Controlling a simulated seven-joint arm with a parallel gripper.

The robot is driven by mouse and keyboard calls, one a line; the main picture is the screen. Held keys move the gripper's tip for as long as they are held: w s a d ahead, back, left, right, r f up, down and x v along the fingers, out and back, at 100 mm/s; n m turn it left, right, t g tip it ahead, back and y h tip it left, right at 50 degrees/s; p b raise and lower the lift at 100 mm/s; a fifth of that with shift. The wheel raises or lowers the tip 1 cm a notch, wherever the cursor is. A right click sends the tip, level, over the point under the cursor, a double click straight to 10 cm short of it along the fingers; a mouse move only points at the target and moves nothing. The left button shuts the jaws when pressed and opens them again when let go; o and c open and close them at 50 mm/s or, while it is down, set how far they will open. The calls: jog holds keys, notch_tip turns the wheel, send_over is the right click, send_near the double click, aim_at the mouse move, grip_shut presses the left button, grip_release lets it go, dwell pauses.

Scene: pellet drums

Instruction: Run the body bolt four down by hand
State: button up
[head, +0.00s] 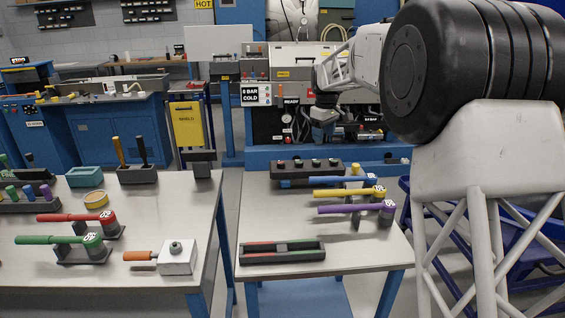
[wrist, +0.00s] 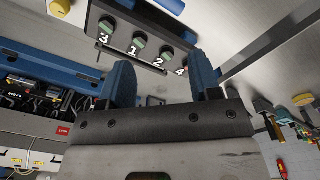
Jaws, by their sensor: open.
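The dark body block (head: 290,175) lies at the back of the right-hand table, with several bolt heads along its top. In the wrist view the block (wrist: 95,25) carries greenish round heads marked 3, 1, 2 and 4. Bolt four (wrist: 182,57) is at the right end of that row, close to the right fingertip in the picture and partly hidden. My gripper (head: 325,122) is above and behind the block in the head view. In the wrist view my gripper (wrist: 162,72) has its two blue fingers wide apart with nothing between them.
Blue, yellow (head: 350,192) and purple (head: 350,209) handled wrenches lie right of and in front of the block. A tray with red and green strips (head: 282,252) is at the table's front. Red (head: 75,217) and green (head: 50,240) wrenches rest on the left table.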

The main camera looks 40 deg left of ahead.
aim_at(282, 163)
jog(key=s+a+f+n, duration=0.1)
jog(key=a+f, duration=0.1)
jog(key=a, duration=0.3)
jog(key=s+a+f+n, duration=0.1)
jog(key=a+f, duration=0.2)
jog(key=a, duration=0.2)
jog(key=s+a+f, duration=0.1)
jog(key=a+f, duration=0.1)
jog(key=a, duration=0.3)
jog(key=shift+s+a+f+n, duration=0.2)
jog(key=shift+a+n, duration=0.05)
jog(key=shift+n, duration=0.15)
jog(key=shift+f, duration=0.15)
jog(key=shift+f, duration=3.75)
jog(key=c, duration=0.9)
